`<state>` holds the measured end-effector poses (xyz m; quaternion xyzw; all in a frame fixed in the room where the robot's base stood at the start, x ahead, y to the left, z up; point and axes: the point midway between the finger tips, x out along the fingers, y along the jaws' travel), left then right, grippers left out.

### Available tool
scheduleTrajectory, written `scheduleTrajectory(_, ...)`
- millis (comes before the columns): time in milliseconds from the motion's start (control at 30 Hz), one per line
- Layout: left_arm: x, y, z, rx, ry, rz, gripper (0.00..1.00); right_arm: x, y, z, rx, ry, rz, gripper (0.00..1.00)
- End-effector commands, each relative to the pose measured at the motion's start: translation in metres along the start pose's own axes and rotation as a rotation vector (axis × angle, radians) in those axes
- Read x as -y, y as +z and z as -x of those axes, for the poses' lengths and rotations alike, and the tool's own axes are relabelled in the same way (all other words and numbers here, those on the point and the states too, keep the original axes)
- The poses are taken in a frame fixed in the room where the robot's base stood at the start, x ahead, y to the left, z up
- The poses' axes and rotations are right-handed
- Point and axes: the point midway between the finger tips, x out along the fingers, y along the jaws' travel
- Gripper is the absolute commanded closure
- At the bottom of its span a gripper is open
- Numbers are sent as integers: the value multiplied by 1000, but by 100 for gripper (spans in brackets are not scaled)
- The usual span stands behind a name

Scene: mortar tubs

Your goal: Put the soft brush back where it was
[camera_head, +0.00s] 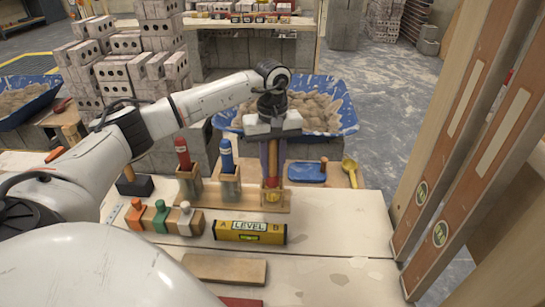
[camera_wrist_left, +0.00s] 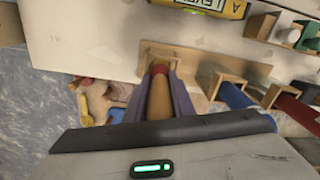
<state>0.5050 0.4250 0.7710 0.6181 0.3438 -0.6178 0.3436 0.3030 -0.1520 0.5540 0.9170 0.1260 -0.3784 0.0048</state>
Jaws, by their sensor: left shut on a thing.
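The soft brush (camera_head: 271,181), with a wooden handle and a red band, is upright in my left gripper (camera_head: 272,172). The gripper comes down from above and is shut on the handle. The brush's lower end is at the right-hand place of the wooden rack (camera_head: 225,198); I cannot tell how deep it sits. In the left wrist view the brush (camera_wrist_left: 159,95) lies between the two fingers (camera_wrist_left: 160,80), its far end against the square wooden holder (camera_wrist_left: 147,50). My right gripper is in neither view.
A red-handled tool (camera_head: 182,153) and a blue-handled tool (camera_head: 227,157) stand in the rack. A yellow level (camera_head: 250,232) lies in front. A blue float (camera_head: 306,172) and a yellow scoop (camera_head: 350,171) are to the right. A blue mortar tub (camera_head: 346,116) is behind.

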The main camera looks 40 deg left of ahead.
Motion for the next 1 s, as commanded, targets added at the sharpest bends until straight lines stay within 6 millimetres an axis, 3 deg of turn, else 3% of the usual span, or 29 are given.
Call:
scheduleTrajectory(733,0,0,-9,0,0,0,100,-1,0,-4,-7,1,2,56)
scheduleTrajectory(767,0,0,-9,0,0,0,75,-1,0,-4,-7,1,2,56)
scheduleTrajectory(800,0,0,-9,0,0,0,68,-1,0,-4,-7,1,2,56)
scheduleTrajectory(867,0,0,-9,0,0,0,58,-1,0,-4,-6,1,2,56)
scheduleTrajectory(1000,0,0,-9,0,0,0,56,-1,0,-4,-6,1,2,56)
